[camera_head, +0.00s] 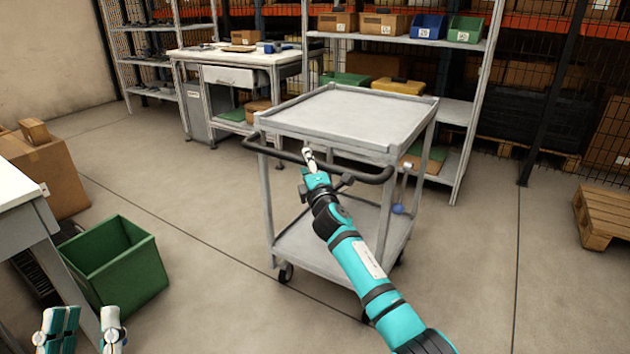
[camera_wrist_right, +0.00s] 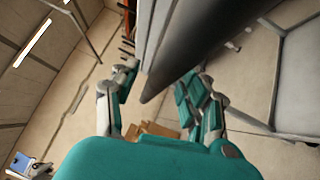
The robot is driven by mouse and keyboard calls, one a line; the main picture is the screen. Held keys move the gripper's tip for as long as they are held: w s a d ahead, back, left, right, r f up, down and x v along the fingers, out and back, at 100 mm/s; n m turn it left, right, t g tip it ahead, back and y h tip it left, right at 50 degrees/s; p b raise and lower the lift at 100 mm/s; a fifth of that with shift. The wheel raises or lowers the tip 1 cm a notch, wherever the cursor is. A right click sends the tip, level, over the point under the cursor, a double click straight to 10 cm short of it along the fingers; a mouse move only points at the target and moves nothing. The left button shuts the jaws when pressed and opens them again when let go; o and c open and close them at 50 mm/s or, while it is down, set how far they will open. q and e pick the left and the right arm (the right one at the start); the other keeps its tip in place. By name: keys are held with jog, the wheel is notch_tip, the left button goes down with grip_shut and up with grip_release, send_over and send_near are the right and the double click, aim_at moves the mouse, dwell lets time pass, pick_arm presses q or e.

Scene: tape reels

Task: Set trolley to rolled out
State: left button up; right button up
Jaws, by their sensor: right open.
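The trolley (camera_head: 345,115) is a grey two-shelf cart on castors, standing on the floor mid-picture in the head view, its upper tray empty. Its dark push handle (camera_head: 262,150) faces me. My right gripper (camera_head: 310,160) is at the handle's middle. In the right wrist view the open fingers (camera_wrist_right: 160,76) stand either side of a dark bar (camera_wrist_right: 190,67), which looks like the handle; contact cannot be told. My left gripper (camera_head: 83,330) is at the lower left of the head view, fingers apart, empty, away from the trolley.
A rack (camera_head: 470,112) with bins and boxes stands close behind the trolley. A workbench (camera_head: 225,56) is at the back left. A green crate (camera_head: 140,275) and cardboard box (camera_head: 60,180) are at left, a pallet (camera_head: 605,212) at right. Floor around the trolley's front is clear.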

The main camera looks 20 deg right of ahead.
jog(key=s+a+f, duration=0.1)
jog(key=s, duration=0.9)
jog(key=shift+a+f, duration=0.15)
